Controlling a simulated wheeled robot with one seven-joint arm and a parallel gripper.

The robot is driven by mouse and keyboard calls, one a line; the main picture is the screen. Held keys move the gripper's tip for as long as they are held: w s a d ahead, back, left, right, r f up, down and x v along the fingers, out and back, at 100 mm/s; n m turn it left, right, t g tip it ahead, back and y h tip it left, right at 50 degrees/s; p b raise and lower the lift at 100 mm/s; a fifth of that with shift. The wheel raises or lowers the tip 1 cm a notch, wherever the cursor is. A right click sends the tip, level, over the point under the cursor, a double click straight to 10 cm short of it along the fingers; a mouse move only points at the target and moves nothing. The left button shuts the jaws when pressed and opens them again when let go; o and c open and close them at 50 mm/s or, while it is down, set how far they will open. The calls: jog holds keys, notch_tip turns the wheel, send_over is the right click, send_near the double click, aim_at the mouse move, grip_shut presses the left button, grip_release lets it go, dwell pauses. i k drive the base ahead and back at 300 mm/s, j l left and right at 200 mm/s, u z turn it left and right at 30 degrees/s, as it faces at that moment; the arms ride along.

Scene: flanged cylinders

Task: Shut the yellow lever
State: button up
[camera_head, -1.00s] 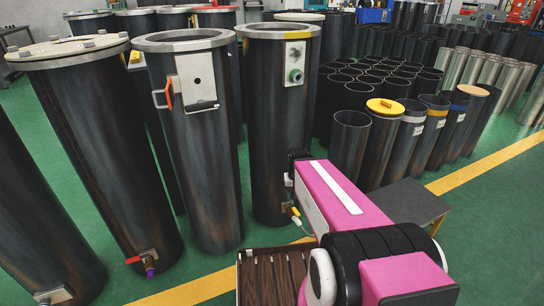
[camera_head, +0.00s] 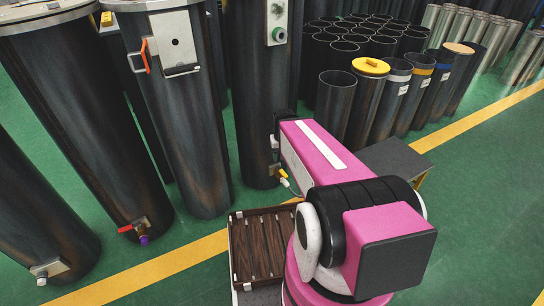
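A small yellow lever (camera_head: 283,173) with a pale fitting below it shows low on the front of the tall dark flanged cylinder (camera_head: 254,95) near the middle. It lies just left of my pink arm, which hides part of the cylinder's lower right side. The view is too coarse to tell the lever's exact angle. My gripper is not visible; the far end of my arm is hidden behind its pink link.
Tall cylinders stand at left, one with a red-handled valve (camera_head: 125,228), another with an orange-handled latch plate (camera_head: 173,42). A brown slatted tray (camera_head: 235,250) lies before my arm. Shorter pipes (camera_head: 336,100) stand behind right. A dark low table (camera_head: 395,158) is right. Green floor is open at far right.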

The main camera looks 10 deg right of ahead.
aim_at(280, 169)
jog(key=k+j, duration=0.65)
jog(key=k+z, duration=0.1)
jog(key=z, duration=0.9)
